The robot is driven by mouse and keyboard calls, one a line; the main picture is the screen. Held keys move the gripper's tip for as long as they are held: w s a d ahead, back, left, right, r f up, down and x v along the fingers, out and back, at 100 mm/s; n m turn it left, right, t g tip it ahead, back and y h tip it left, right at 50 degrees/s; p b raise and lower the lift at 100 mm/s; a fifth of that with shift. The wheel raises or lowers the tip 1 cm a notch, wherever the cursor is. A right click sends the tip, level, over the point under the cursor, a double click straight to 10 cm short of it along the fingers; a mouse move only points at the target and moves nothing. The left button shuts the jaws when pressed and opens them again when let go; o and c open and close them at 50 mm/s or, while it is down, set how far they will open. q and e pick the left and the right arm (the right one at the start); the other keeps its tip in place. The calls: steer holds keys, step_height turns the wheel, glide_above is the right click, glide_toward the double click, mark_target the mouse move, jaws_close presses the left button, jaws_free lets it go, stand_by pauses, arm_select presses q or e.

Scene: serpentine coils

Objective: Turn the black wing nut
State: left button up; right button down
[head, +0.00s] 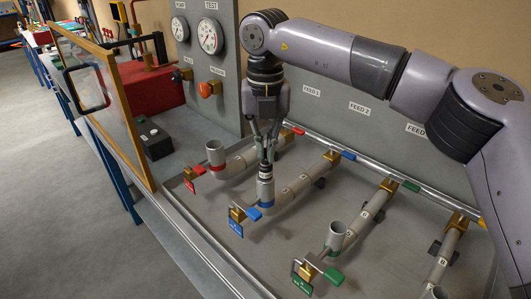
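A dark plug (265,169) stands in the upright pipe stub with the blue band (265,190), near the middle of the head view. My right gripper (266,157) points straight down over it. Its two fingers draw close together at the plug's top and appear shut on the black wing nut there. The fingertips largely hide the nut, so its wings and their angle cannot be made out. The plug looks upright in the stub. My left gripper is not in view.
Similar pipe stubs with red (215,157) and green (336,237) marks stand either side, both open at the top. Brass valves with coloured handles line the tray. A framed clear door (113,110) stands open at left. Gauges (210,36) are on the back panel.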

steer(key=m+b, duration=0.2)
steer(key=m, duration=0.2)
steer(key=shift+w+r+m, duration=0.1)
steer(key=shift+r+m, duration=0.05)
steer(key=shift+m, duration=0.15)
steer(key=m+b, duration=0.1)
steer(key=m, duration=0.2)
steer(key=shift+m+b, duration=0.3)
steer(key=shift+b, duration=0.05)
steer(key=m+b, duration=0.1)
steer(key=m, duration=0.3)
steer(key=shift+b, duration=0.4)
steer(key=shift+m+b, duration=0.65)
steer(key=shift+m, duration=1.25)
steer(key=shift+r, duration=0.1)
steer(key=c, duration=1.8)
jaws_free()
steer(key=shift+f, duration=0.2)
steer(key=shift+r, duration=0.1)
